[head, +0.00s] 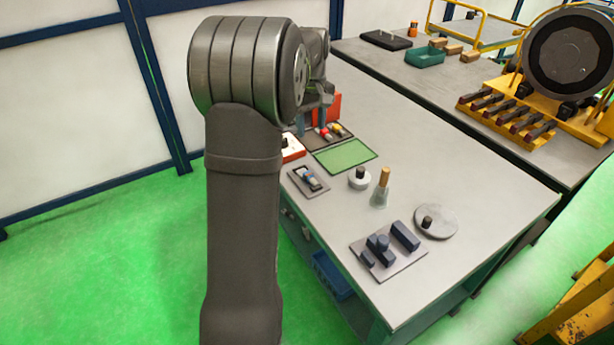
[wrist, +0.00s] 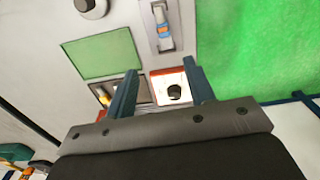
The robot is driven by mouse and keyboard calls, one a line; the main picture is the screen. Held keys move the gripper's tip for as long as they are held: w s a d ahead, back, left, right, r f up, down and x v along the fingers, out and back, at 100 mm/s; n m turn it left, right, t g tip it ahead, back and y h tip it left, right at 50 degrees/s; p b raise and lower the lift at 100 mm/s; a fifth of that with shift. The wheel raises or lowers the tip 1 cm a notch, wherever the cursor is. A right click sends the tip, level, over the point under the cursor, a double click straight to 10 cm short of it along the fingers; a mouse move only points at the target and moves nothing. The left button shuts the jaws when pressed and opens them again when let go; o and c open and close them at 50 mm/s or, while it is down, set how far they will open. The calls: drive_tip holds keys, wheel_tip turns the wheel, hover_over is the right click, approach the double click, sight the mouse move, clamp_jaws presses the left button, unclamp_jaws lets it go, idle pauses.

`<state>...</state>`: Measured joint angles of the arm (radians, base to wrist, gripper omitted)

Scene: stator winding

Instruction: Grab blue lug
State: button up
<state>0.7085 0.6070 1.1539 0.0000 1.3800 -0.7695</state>
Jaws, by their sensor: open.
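My gripper (wrist: 158,78) is open and empty in the wrist view, its two blue-grey fingers apart above the bench. I cannot tell for sure which piece is the blue lug.
A red-and-white box with a black knob (wrist: 174,92) lies between the fingers. A green mat (head: 346,155) lies beside the trays. A wooden-handled tool (head: 382,186), a plate with dark blocks (head: 388,270) and a round disc (head: 436,222) stand nearer. The bench's right side is clear.

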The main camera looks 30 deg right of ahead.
hover_over(309, 174)
drive_tip(key=f, duration=1)
drive_tip(key=shift+d+f, duration=0.25)
drive_tip(key=shift+f, duration=0.15)
drive_tip(key=shift+a+f, duration=0.15)
drive_tip(key=shift+f, duration=1.25)
drive_tip(key=shift+a+f, duration=0.15)
drive_tip(key=shift+f, duration=1.2)
clamp_jaws()
